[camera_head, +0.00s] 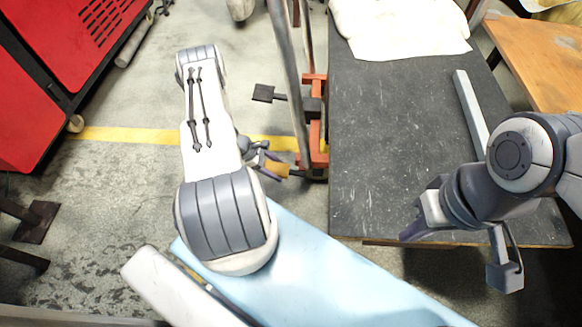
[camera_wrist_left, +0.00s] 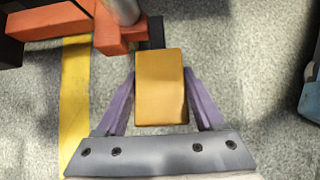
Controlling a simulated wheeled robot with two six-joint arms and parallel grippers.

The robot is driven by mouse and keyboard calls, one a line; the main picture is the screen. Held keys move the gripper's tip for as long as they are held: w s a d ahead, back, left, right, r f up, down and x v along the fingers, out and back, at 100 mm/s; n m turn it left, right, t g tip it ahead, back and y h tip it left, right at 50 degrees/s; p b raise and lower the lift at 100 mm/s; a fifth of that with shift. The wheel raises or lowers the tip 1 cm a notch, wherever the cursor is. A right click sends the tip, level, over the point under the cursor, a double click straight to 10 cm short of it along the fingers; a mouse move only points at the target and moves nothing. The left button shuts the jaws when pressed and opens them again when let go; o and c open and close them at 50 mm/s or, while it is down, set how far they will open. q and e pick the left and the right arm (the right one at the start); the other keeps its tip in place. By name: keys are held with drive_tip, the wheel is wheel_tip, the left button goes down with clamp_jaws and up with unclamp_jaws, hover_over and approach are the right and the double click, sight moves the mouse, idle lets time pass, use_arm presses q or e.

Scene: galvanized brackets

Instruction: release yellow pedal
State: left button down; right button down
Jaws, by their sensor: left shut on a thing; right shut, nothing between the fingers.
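The yellow pedal (camera_wrist_left: 161,85) is a flat yellow-orange block on a dark arm of the orange frame (camera_wrist_left: 72,27). In the left wrist view it lies between the two purple fingers of my left gripper (camera_wrist_left: 160,100), which is shut on it. In the head view the pedal (camera_head: 277,170) shows small at the tip of my left gripper (camera_head: 272,166), beside the orange frame's lower end. My right gripper (camera_head: 408,233) is shut and empty over the front edge of the dark table.
A black pedal (camera_head: 263,93) sticks out left of the orange frame, farther back. The dark table (camera_head: 390,130) carries a grey metal bar (camera_head: 468,110) and a pale cloth (camera_head: 400,25). A red cabinet (camera_head: 60,60) stands at left. Open floor lies between cabinet and my left arm.

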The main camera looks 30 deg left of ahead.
use_arm(q)
drive_tip(key=shift+s+d, duration=0.1)
drive_tip(key=shift+d, duration=0.15)
unclamp_jaws()
drive_tip(key=p+v, duration=0.4)
drive_tip(key=v, duration=0.6)
drive_tip(key=shift+a, duration=0.2)
drive_tip(key=shift+s+r, duration=0.1)
drive_tip(key=shift+s, duration=0.05)
